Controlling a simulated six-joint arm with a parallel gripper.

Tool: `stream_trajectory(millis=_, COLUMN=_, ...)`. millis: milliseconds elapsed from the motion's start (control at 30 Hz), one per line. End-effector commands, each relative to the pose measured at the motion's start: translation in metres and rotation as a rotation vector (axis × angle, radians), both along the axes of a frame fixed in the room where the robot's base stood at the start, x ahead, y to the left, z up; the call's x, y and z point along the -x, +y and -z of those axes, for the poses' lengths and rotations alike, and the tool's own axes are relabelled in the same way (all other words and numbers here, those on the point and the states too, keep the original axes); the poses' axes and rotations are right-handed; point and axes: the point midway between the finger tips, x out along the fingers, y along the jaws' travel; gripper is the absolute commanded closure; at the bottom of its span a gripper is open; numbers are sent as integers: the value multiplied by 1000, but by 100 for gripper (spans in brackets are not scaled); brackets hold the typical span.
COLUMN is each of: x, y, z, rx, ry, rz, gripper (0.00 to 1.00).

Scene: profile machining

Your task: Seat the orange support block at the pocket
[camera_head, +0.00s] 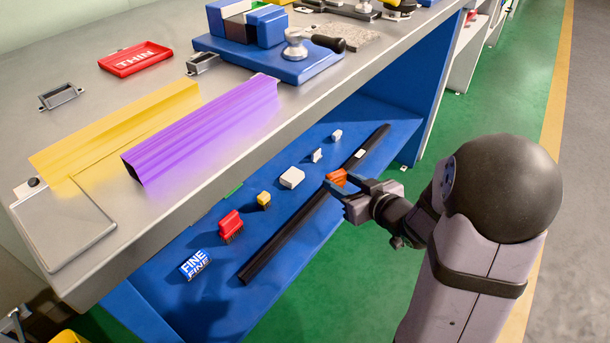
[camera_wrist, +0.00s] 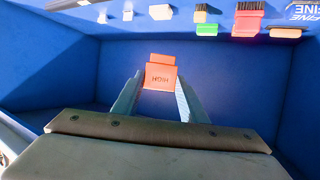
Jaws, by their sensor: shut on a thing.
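The orange support block (camera_head: 337,177) is between the fingers of my gripper (camera_head: 343,186), above the blue lower shelf. In the wrist view the orange block (camera_wrist: 160,73), with dark lettering on its face, sits at the tips of my gripper's fingers (camera_wrist: 159,90). My gripper is shut on it. In the head view the block is close to a long black bar (camera_head: 290,234) lying along the shelf; I cannot tell if they touch. I cannot make out which spot is the pocket.
The blue shelf (camera_head: 222,282) also holds a FINE block (camera_head: 194,264), a red brush (camera_head: 231,225), a yellow brush (camera_head: 263,199) and several white blocks (camera_head: 292,178). The bench top above carries a purple profile (camera_head: 205,130), a yellow profile (camera_head: 115,130) and a blue vise (camera_head: 270,60).

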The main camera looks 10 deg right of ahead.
Motion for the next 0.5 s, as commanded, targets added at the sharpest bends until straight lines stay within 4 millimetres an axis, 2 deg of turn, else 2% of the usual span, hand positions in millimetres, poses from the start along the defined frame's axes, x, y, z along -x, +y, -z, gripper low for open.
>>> stream_trajectory(millis=100, x=13, y=-21, z=-8, rx=-1, ry=-2, rz=27, gripper=88)
stream_trajectory(millis=333, x=37, y=-46, z=-15, rx=0, ry=-2, rz=61, gripper=88)
stream_trajectory(millis=500, x=32, y=-52, z=-40, rx=1, ry=-5, rz=121, gripper=88)
